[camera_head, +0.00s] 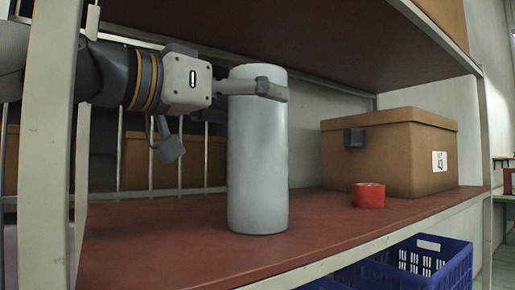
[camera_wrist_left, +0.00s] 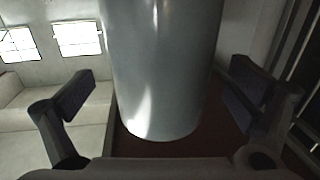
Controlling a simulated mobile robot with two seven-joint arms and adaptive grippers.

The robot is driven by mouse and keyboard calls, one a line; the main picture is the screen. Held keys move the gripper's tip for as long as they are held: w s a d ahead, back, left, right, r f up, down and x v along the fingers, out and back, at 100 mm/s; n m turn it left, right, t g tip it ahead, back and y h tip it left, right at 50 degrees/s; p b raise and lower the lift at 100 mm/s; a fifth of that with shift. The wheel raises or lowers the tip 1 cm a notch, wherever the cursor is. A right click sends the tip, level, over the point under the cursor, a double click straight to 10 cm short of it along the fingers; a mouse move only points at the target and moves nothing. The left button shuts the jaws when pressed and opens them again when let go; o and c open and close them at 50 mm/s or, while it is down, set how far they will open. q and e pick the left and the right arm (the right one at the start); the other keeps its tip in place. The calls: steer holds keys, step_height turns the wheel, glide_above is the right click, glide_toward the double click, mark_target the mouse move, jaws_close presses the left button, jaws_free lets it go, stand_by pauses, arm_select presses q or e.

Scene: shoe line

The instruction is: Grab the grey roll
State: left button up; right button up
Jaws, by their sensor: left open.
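The grey roll (camera_head: 258,170) stands upright on the reddish-brown shelf board (camera_head: 330,225), near its front edge. My left gripper (camera_head: 268,88) comes in from the left at the roll's upper part. One finger crosses in front of the roll; the other is hidden in the head view. In the left wrist view the roll (camera_wrist_left: 163,70) stands between the two spread fingers of the left gripper (camera_wrist_left: 160,97), with visible gaps on both sides. The left gripper is open. My right gripper is not in view.
A brown lidded box (camera_head: 390,160) with a dark square piece on its front stands to the right. A small red roll (camera_head: 368,195) sits before it. A blue crate (camera_head: 425,262) is below. The upper shelf (camera_head: 300,35) is close above my left arm; a post (camera_head: 48,150) stands left.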

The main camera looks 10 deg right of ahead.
arm_select(q)
steer(key=x, duration=0.2)
steer(key=shift+w+d, duration=0.2)
steer(key=shift+d, duration=0.05)
steer(key=shift+a, duration=0.15)
steer(key=c, duration=2.1)
steer(key=shift+o, duration=0.2)
steer(key=shift+r, duration=0.2)
